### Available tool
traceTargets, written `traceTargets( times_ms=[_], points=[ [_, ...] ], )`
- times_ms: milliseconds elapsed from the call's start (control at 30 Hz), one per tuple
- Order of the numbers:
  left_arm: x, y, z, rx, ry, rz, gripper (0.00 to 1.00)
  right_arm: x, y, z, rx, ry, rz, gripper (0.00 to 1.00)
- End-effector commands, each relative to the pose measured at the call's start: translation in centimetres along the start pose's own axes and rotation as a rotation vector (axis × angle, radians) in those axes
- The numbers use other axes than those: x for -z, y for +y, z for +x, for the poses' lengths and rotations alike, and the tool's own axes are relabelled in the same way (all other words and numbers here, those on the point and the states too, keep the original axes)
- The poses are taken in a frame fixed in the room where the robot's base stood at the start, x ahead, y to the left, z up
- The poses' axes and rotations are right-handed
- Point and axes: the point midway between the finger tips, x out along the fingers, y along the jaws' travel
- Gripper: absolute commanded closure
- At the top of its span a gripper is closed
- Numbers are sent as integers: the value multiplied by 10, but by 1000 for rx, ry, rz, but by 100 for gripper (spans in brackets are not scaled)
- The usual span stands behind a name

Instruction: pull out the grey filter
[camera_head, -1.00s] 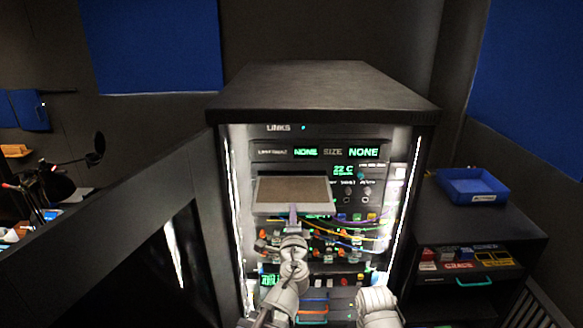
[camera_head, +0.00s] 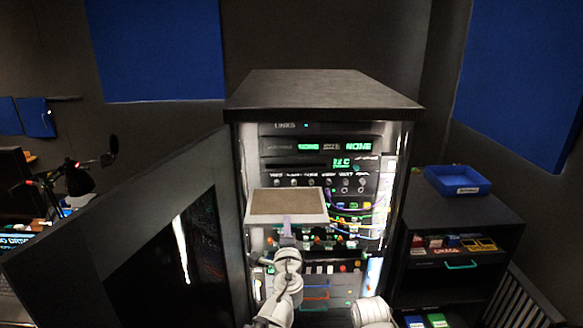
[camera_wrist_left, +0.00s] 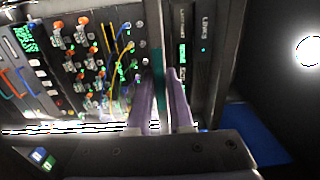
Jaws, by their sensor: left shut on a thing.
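The grey filter (camera_head: 287,203) is a flat panel with a brownish mesh face and a pale grey frame. In the head view it is in front of the open rack, over part of the controls. My left gripper (camera_head: 287,228) is shut on its front edge. In the left wrist view the purple fingers of the left gripper (camera_wrist_left: 163,95) close around a thin teal strip (camera_wrist_left: 158,70). The filter's mesh face does not show clearly there. Of my right arm only a link shows at the bottom; its gripper is out of view.
The rack (camera_head: 330,95) has lit displays, knobs and coloured cables behind the filter. Its open door (camera_head: 140,225) stands to the left. A low cabinet (camera_head: 470,225) on the right carries a blue tray (camera_head: 457,181). Open space lies in front of the rack.

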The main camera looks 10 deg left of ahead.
Motion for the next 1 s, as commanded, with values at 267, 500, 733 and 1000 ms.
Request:
traceTargets(
  times_ms=[267,500,733,1000],
  points=[
    [0,0,0,0,0,0,100,0,0,0,0,0,0,100],
    [2,0,5,0,0,0,100,0,0,0,0,0,0,100],
    [8,0,28,0,0,0,100,0,0,0,0,0,0,100],
    [17,0,58,0,0,0,100,0,0,0,0,0,0,100]
  ],
)
